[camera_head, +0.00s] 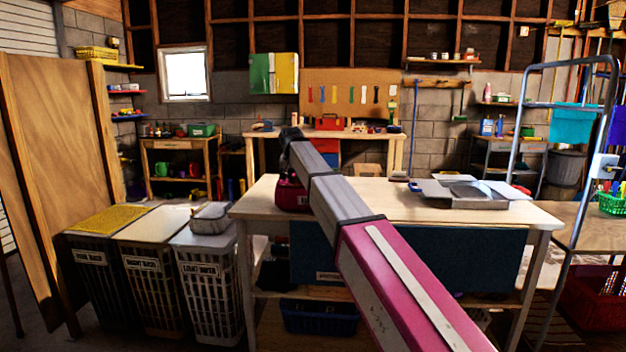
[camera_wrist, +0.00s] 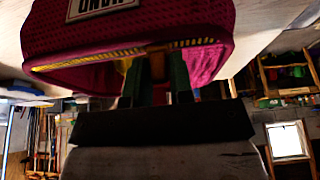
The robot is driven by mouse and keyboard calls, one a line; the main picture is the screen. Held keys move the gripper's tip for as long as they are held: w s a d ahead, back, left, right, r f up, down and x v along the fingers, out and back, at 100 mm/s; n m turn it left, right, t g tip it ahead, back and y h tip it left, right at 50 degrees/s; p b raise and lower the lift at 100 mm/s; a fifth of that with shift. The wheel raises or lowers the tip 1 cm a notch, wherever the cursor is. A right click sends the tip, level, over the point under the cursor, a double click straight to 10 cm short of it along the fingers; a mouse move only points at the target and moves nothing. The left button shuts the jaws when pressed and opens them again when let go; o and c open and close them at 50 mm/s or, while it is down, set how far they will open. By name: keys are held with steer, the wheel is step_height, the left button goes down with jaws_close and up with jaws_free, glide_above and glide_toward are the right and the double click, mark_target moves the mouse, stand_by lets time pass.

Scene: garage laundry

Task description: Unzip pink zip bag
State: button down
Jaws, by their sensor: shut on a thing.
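The pink zip bag (camera_head: 291,196) sits on the left end of the pale work table, partly hidden by my arm. In the wrist view the pink bag (camera_wrist: 110,35) fills the upper middle, with a white label and yellow zip teeth (camera_wrist: 100,56) along its edge. My gripper (camera_wrist: 157,72) is at the zip line, its green-and-dark fingers shut on a small brown zip pull (camera_wrist: 158,66). Pink fabric shows below the teeth to the right of the fingers. How far the zip is open is unclear. In the head view my fingertips cannot be made out.
The work table (camera_head: 405,208) has a grey metal tray (camera_head: 462,200) on its right side. Lidded laundry baskets (camera_head: 150,225) stand to the left of the table. A metal-framed rack (camera_head: 520,110) stands at the right. The tabletop between bag and tray is mostly clear.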

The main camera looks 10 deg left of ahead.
mark_target(286, 185)
steer(key=shift+a, duration=1.9)
steer(key=c, duration=1.1)
jaws_free()
steer(key=v, duration=1)
steer(key=shift+s+r, duration=0.25)
steer(key=shift+r, duration=0.1)
